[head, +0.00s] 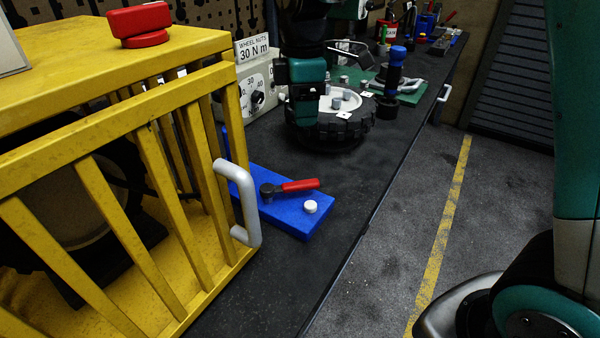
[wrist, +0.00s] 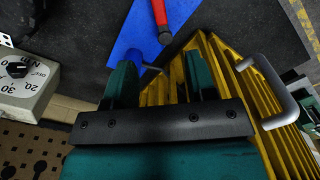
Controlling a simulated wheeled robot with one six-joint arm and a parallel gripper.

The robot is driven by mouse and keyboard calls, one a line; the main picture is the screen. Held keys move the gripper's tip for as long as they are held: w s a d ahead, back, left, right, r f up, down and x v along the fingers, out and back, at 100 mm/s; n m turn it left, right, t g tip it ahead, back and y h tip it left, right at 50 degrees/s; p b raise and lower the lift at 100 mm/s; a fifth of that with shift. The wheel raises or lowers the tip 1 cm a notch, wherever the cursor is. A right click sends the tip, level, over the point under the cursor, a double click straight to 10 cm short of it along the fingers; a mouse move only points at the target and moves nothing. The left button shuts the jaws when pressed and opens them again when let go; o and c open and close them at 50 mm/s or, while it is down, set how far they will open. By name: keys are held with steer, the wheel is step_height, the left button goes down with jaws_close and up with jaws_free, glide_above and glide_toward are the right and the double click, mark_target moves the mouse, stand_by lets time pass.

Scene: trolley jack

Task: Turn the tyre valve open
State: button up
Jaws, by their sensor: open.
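A lever with a red handle (head: 298,186) and a dark round head lies on a blue block (head: 315,222) on the bench; it may be the tyre valve, but I cannot tell. The red handle end (wrist: 162,28) and the blue block (wrist: 132,38) also show in the wrist view. My gripper (head: 303,92) is above the bench, behind the block and in front of the wheel. In the wrist view my gripper (wrist: 160,78) is open, with a thin grey part visible between its fingers.
A yellow barred cage (head: 130,190) with a grey handle (head: 246,200) fills the left; a red knob (head: 140,24) is on top. A dial box (head: 258,85) marked 30 N m stands behind. A wheel (head: 340,125) lies on the bench. The bench front is clear.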

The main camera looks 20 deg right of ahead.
mark_target(302, 183)
step_height(302, 183, down, 17)
steer(key=shift+w+f+p, duration=0.15)
steer(key=shift+f+p, duration=0.05)
steer(key=shift+p, duration=0.6)
jaws_close()
